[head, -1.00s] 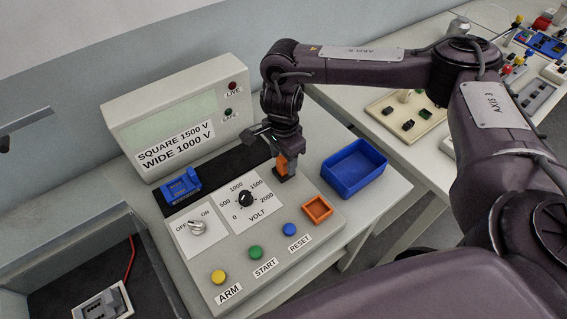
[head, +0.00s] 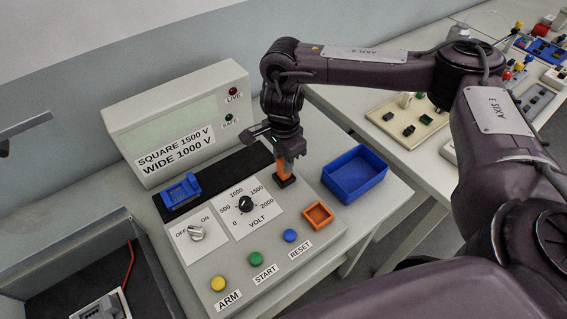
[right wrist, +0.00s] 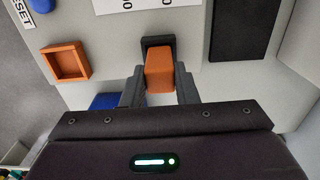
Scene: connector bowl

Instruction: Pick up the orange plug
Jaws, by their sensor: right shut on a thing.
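The orange plug (head: 284,170) stands upright at the black socket (head: 287,183) on the grey console's right part, behind the orange square tray (head: 317,214). My right gripper (head: 287,158) comes down from above and is shut on the plug. In the right wrist view the plug (right wrist: 159,72) sits between the two dark fingers, with the black socket (right wrist: 157,41) around its far end. I cannot tell how deep the plug sits in the socket.
A blue bin (head: 354,174) stands to the right of the plug. A blue connector (head: 181,193) lies on the black strip to the left. The volt dial (head: 245,204), a switch (head: 196,233) and coloured buttons are on the console.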

